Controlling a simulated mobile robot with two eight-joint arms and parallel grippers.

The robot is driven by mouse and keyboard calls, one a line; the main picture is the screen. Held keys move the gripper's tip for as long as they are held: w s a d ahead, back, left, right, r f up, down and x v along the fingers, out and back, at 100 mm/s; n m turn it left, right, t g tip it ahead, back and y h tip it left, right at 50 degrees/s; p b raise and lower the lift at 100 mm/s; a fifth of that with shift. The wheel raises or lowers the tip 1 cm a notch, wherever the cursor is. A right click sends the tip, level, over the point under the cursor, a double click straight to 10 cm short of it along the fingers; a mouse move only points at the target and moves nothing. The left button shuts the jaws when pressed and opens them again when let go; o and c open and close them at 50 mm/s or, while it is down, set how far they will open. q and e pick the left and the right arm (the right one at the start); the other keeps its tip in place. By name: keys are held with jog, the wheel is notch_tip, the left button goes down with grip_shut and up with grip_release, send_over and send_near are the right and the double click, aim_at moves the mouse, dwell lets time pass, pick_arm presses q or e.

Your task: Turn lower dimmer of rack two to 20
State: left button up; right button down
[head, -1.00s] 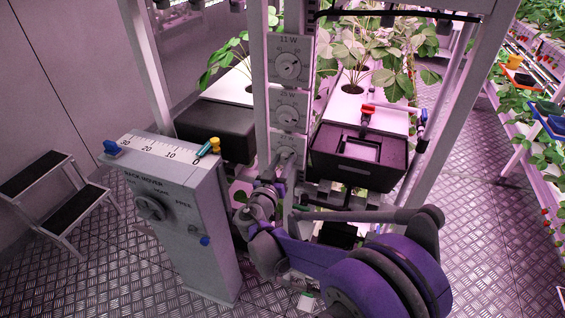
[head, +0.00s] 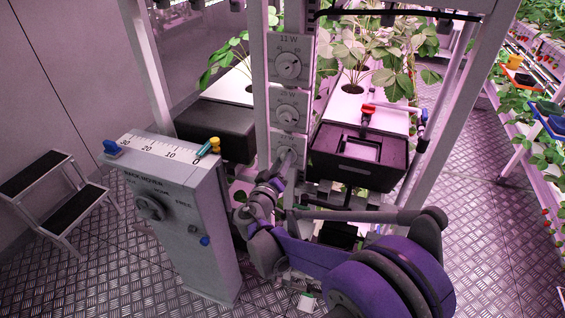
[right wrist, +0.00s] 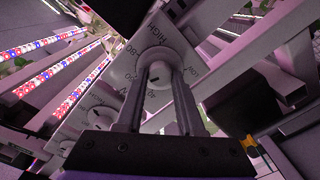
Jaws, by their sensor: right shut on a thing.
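Several dimmer plates with round knobs are stacked on the rack post. The top one (head: 289,60) reads 11 W, and the middle one (head: 289,107) sits below it. The lowest dimmer (head: 287,143) is partly covered by my right gripper (head: 283,165); its wattage label is too small to read surely. In the right wrist view, a pale dimmer knob (right wrist: 158,76) on a tilted white plate (right wrist: 181,52) sits between the fingers of my right gripper (right wrist: 160,88), which is shut on it. The plate's scale letters are partly hidden. My left gripper is not in view.
A grey pedestal (head: 168,190) with a numbered top scale stands left of my right arm. Dark planter boxes (head: 357,158) flank the post. A step stool (head: 60,200) stands at the far left. The floor at right is open.

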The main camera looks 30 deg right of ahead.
jog(key=shift+f+n+g+b, duration=0.15)
jog(key=shift+n+b, duration=0.5)
jog(key=shift+n, duration=4.4)
jog(key=shift+n+g+b, duration=0.15)
jog(key=shift+n+b, duration=0.45)
jog(key=shift+n, duration=4.45)
jog(key=c, duration=0.5)
grip_release()
jog(key=shift+a, duration=0.1)
